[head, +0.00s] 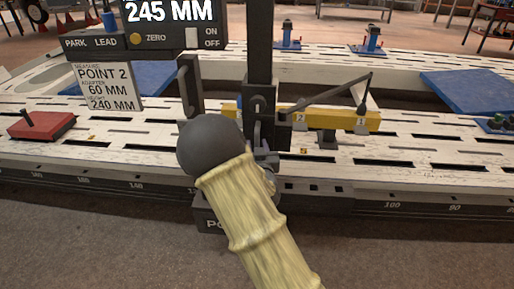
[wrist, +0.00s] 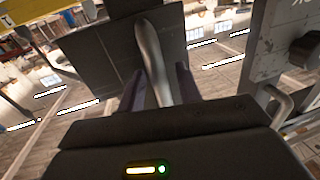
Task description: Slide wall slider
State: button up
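A dark upright post (head: 259,45) stands on the white bench, with a grey block (head: 258,95) around it, probably the slider. A dark vertical handle (head: 188,85) shows left of the post. In the wrist view a curved metal bar (wrist: 153,60) runs between the two fingers of my gripper (wrist: 160,88), in front of a dark plate. The fingers stand apart, with narrow gaps seeming to show beside the bar. In the head view my arm hides most of the gripper and the post's lower part.
A display (head: 170,22) reads 245 MM; a sign (head: 107,84) below reads POINT 2, height 240 MM. A yellow beam (head: 345,117) with a thin dark arm above lies right of the post. A red block (head: 42,125) sits at left. Another handle (wrist: 284,105) shows right in the wrist view.

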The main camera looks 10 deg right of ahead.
aim_at(257, 130)
jog(key=shift+w, duration=0.15)
jog(key=shift+c, duration=0.4)
grip_shut()
notch_tip(257, 130, up, 11)
jog(key=p, duration=0.6)
jog(key=shift+f, duration=0.1)
jog(key=shift+f, duration=0.1)
jog(key=shift+o, duration=0.4)
grip_release()
